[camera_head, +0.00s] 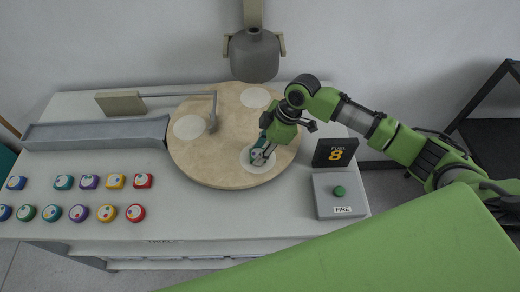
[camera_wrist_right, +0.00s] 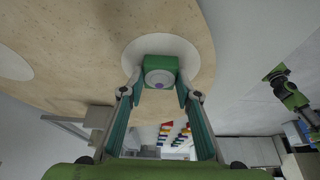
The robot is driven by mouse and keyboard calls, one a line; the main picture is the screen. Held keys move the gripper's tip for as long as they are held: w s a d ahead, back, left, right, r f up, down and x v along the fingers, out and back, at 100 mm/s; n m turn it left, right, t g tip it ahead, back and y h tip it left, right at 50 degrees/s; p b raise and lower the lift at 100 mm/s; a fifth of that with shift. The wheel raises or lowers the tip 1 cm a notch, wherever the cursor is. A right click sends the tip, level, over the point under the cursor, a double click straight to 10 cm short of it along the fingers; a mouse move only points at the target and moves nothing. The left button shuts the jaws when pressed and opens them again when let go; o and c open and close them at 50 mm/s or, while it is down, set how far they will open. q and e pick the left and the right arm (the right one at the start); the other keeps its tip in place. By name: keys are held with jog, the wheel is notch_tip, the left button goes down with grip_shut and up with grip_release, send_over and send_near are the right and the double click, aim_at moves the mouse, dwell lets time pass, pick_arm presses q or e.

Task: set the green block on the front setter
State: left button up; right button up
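The green block (camera_wrist_right: 160,66), with a pale round face and a purple dot, sits between the fingertips of my right gripper (camera_wrist_right: 159,84). The fingers lie close against its two sides. In the head view the right gripper (camera_head: 262,156) points down over the front setter (camera_head: 262,168), a white disc on the round tan turntable, and partly hides the block (camera_head: 254,155). The block is within the disc's outline; I cannot tell whether it touches the disc. The front setter also shows behind the block in the wrist view (camera_wrist_right: 131,55).
Two other white discs (camera_head: 188,127) (camera_head: 255,97) lie on the turntable (camera_head: 205,165). A grey pusher arm (camera_head: 213,115) reaches over it, and a grey nozzle (camera_head: 254,55) hangs behind. Several coloured blocks (camera_head: 107,213) stand at left. A FIRE button box (camera_head: 335,205) and a FUEL 8 display (camera_head: 335,153) stand right.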

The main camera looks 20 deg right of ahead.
jog(key=o, duration=0.4)
jog(key=shift+o, duration=0.2)
jog(key=v, duration=1.2)
